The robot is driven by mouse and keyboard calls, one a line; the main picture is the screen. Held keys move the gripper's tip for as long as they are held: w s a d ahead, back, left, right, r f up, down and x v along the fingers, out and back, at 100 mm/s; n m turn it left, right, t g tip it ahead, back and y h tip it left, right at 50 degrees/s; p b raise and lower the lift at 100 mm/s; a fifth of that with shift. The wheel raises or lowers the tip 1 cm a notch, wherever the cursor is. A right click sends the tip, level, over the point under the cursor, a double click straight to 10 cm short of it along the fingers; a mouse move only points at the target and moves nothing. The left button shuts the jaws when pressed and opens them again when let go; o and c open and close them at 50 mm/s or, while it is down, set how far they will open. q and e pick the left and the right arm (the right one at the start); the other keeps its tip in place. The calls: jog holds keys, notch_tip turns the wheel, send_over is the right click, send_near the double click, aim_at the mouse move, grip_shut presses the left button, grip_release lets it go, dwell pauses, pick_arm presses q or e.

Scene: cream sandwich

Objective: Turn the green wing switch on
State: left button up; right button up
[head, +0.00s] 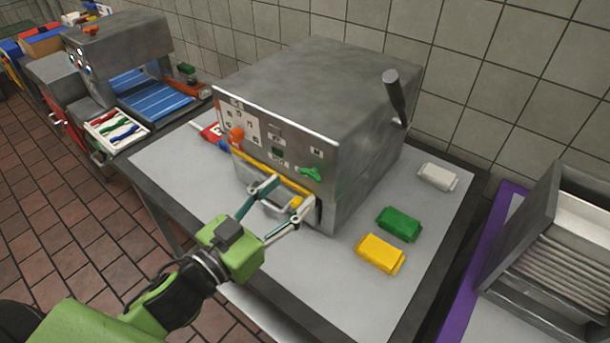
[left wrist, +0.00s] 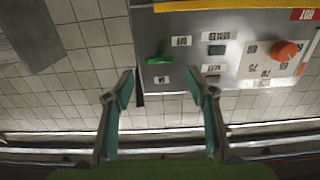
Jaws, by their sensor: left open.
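The green wing switch (head: 311,173) is on the front panel of a grey metal machine (head: 310,80), near its right edge. In the left wrist view the green switch (left wrist: 160,59) lies just past the fingertips, roughly centred between them, its wing lying about level across the picture. My left gripper (head: 287,198) is open and empty in front of the panel, a little below the switch in the head view. It also shows in the left wrist view (left wrist: 161,73) with its two fingers apart. I cannot tell whether a finger touches the panel. My right gripper is not in view.
An orange knob (head: 236,134) and a dark green button (head: 278,152) share the panel. A lever (head: 395,95) is on the machine's right side. Green (head: 399,224), yellow (head: 380,253) and white (head: 438,176) packs lie on the table to the right. A metal rack (head: 545,255) stands far right.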

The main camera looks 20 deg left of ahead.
aim_at(308, 177)
pick_arm(q)
jog(key=p+x, duration=0.1)
jog(key=x, duration=0.4)
jog(key=shift+r, duration=0.1)
jog(key=shift+w+d+p, duration=0.2)
jog(key=shift+w+p, duration=0.15)
jog(key=shift+w, duration=0.05)
jog(key=c, duration=1.1)
